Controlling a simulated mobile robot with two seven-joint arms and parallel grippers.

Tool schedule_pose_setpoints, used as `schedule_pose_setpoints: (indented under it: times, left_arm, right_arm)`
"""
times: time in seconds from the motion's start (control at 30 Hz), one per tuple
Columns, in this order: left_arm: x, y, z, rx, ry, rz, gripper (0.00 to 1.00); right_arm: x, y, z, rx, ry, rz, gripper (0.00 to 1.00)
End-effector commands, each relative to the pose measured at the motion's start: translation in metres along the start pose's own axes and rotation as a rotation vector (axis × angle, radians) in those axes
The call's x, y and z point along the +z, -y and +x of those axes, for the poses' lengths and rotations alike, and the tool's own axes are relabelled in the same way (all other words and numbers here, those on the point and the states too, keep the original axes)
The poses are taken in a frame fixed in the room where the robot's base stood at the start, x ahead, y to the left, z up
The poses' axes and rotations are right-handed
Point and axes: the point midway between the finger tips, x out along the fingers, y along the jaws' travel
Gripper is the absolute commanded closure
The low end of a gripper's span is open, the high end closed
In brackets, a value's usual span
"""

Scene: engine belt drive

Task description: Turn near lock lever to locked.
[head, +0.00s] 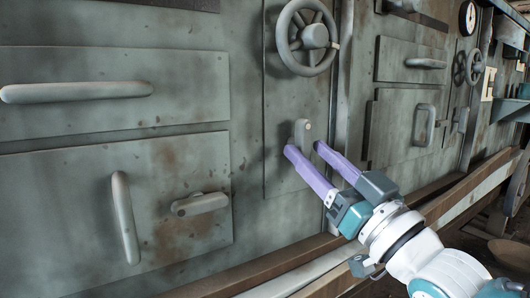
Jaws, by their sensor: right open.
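A short grey lever (303,130) stands upright on the narrow middle panel, below a handwheel. Another short grey lever (200,204) lies nearly level on the lower left door. I cannot tell from the view which one is the near lock lever. My right gripper (305,149) is open, with its two purple fingers pointing up at the upright lever. The fingertips lie just below and to either side of the lever in the picture; I cannot tell whether they touch it. My left gripper is not in view.
A grey handwheel (307,37) sits above the upright lever. A long bar handle (77,92) and an upright bar handle (125,217) stick out at the left. More handles, a gauge (467,18) and another wheel (475,67) are at the right. A ledge runs along the bottom.

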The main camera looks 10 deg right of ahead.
Motion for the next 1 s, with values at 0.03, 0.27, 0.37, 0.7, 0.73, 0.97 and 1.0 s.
schedule_pose_setpoints:
  times: [0.03,0.27,0.37,0.7,0.73,0.97,1.0]
  left_arm:
    - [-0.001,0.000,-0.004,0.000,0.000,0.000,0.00]
    - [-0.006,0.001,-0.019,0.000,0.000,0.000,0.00]
    - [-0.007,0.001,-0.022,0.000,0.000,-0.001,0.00]
    - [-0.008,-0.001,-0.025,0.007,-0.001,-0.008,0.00]
    - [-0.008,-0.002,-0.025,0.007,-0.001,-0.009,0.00]
    - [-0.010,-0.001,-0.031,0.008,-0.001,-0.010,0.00]
    - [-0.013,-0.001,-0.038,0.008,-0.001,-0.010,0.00]
  right_arm:
    - [-0.001,0.000,-0.006,0.001,0.004,0.000,0.45]
    - [-0.002,0.000,-0.052,0.001,0.007,0.000,0.45]
    - [-0.002,0.000,-0.070,0.001,0.006,-0.001,0.45]
    - [-0.001,0.000,-0.095,0.000,-0.001,-0.001,0.45]
    - [-0.001,0.000,-0.095,0.000,-0.001,-0.001,0.45]
    - [-0.005,0.001,-0.092,0.003,0.010,0.000,0.45]
    - [-0.010,0.002,-0.089,0.006,0.024,0.001,0.45]
